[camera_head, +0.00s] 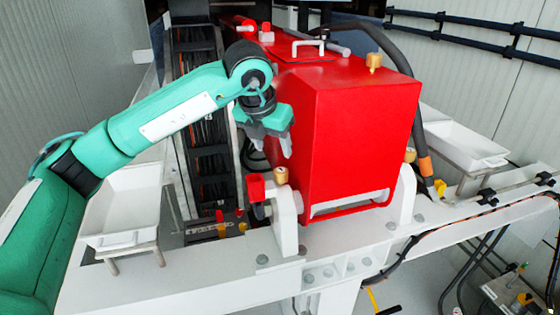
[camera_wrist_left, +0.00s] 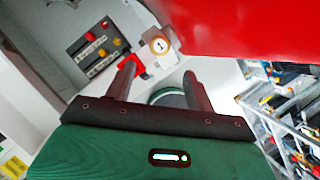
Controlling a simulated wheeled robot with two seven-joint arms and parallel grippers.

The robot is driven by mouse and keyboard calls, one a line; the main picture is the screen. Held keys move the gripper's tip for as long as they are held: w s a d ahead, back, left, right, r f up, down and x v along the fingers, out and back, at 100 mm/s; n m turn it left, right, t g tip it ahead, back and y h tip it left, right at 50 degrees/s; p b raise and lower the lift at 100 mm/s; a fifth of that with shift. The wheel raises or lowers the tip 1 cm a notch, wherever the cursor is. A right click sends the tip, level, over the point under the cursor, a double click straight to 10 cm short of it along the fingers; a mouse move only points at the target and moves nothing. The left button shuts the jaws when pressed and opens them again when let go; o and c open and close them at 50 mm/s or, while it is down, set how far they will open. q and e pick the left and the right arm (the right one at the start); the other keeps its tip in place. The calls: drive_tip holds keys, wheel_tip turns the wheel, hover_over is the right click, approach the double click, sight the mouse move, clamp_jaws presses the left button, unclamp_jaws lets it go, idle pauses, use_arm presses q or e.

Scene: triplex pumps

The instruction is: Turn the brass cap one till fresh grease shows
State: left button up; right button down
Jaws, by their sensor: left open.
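The brass cap one (camera_head: 281,175) sits on top of a white bracket at the lower left front corner of the red pump housing (camera_head: 350,130). In the left wrist view the cap (camera_wrist_left: 159,45) shows its round face marked "1", just beyond the fingertips. My left gripper (camera_head: 274,147) is open and empty, fingers pointing down, above and slightly left of the cap. In the left wrist view the open gripper (camera_wrist_left: 160,70) has the cap ahead, between the lines of its fingers. No grease can be made out. My right gripper is not in view.
A red block (camera_head: 256,187) stands close left of the cap; it also shows near a finger in the left wrist view (camera_wrist_left: 128,68). Other brass caps sit on the housing top (camera_head: 375,61) and at its right (camera_head: 410,155). White trays (camera_head: 122,207) flank the frame.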

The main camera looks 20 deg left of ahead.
sight(280, 170)
use_arm(q)
drive_tip(key=p+x, duration=0.3)
drive_tip(key=x, duration=0.5)
drive_tip(key=shift+w, duration=0.2)
drive_tip(key=shift+w+f, duration=0.1)
drive_tip(key=shift+f, duration=0.25)
drive_tip(key=shift+w+d+f, duration=0.1)
drive_tip(key=shift+f, duration=0.25)
drive_tip(key=c, duration=0.9)
drive_tip(key=shift+c, duration=0.4)
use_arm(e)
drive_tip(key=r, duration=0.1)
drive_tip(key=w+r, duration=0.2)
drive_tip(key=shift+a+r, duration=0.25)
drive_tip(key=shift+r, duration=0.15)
